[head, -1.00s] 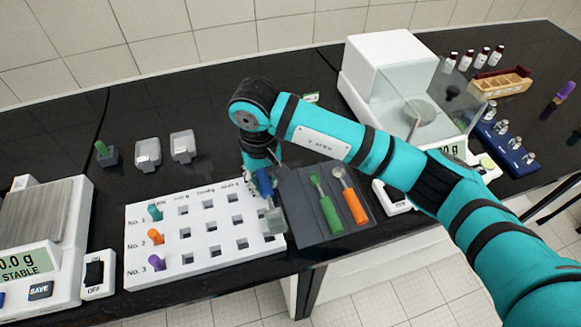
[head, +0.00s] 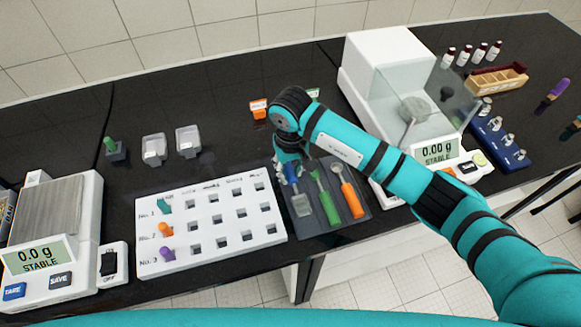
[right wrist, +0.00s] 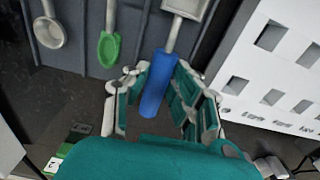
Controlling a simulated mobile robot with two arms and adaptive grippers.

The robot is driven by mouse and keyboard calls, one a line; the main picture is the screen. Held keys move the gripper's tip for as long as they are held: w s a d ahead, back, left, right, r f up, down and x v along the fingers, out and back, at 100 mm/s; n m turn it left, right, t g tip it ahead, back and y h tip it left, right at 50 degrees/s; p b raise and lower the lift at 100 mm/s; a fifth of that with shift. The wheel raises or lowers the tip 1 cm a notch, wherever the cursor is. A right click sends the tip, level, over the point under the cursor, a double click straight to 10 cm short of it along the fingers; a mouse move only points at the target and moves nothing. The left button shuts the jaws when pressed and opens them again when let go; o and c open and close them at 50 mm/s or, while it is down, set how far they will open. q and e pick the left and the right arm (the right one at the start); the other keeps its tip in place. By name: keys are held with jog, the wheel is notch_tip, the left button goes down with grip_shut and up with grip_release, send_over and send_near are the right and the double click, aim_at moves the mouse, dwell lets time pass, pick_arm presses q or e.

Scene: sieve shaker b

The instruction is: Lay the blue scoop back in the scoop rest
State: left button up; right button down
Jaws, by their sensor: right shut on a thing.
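The blue scoop (head: 300,203) lies over the left part of the dark grey scoop rest (head: 313,226), left of the green scoop (head: 326,190) and the orange scoop (head: 350,198). My right gripper (head: 286,168) is at the far end of its blue handle. The right wrist view shows the handle (right wrist: 156,85) between the fingers of my right gripper (right wrist: 160,75), with the metal pan pointing away. Whether the scoop touches the rest or hovers just above it, I cannot tell. My left gripper is not in view.
A white rack (head: 215,250) with small coloured pieces stands just left of the rest. An analytical balance (head: 385,60) stands to the right. A small orange label block (head: 258,108) is behind.

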aim_at(291, 173)
jog(key=shift+f, duration=0.15)
jog(key=c, duration=1.5)
grip_release()
jog(key=shift+c, duration=0.2)
jog(key=o, duration=0.4)
jog(key=shift+r, duration=0.25)
jog(key=shift+w+r+b, duration=0.1)
jog(key=shift+r+b, duration=0.2)
jog(key=shift+r, duration=0.05)
jog(key=r+b, duration=0.1)
jog(key=r, duration=0.2)
jog(key=r+b, duration=0.1)
jog(key=r, duration=0.3)
jog(key=r+b, duration=0.1)
jog(key=r, duration=0.3)
jog(key=shift+s+r+b, duration=0.1)
jog(key=shift+s+b, duration=0.15)
jog(key=shift+b, duration=0.15)
